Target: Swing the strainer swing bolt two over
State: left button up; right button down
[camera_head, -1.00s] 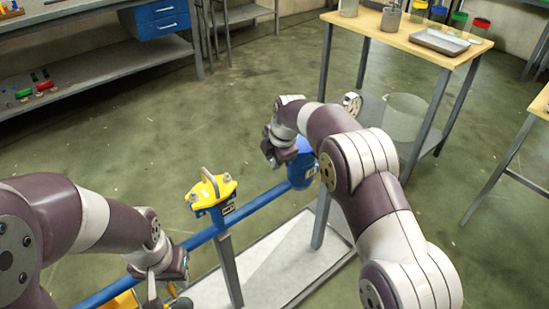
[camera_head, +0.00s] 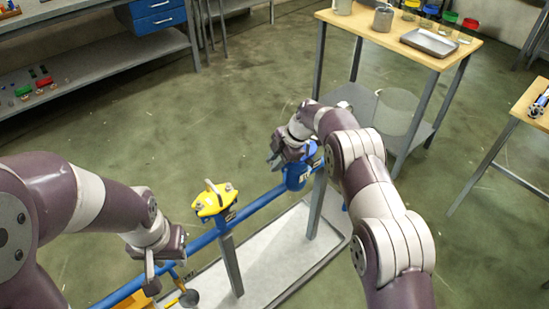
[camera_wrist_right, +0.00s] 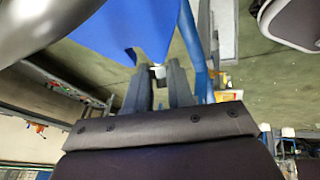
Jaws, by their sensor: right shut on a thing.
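The blue strainer (camera_head: 297,178) sits at the far end of the blue pipe in the head view. Its blue body (camera_wrist_right: 125,28) also fills the upper part of the right wrist view. My right gripper (camera_head: 278,160) is beside the strainer's top. In the right wrist view its fingers (camera_wrist_right: 158,82) are shut on a small pale metal piece (camera_wrist_right: 157,71), apparently a strainer swing bolt, just below the blue body. Which bolt it is, I cannot tell. My left gripper (camera_head: 160,270) hangs low by the near part of the pipe; its finger gap is unclear.
A yellow-topped fitting (camera_head: 213,201) stands on the blue pipe (camera_head: 258,203) between my grippers. The pipe runs over a pale base tray (camera_head: 275,252). A wooden-topped table (camera_head: 385,35) with containers stands behind on the right. Open floor lies behind the pipe.

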jog(key=c, duration=1.2)
grip_release()
jog(key=shift+d, duration=0.1)
jog(key=shift+d+r, duration=0.1)
jog(key=shift+r, duration=0.3)
jog(key=p+v, duration=0.8)
jog(key=v, duration=0.4)
jog(key=shift+d+f, duration=0.1)
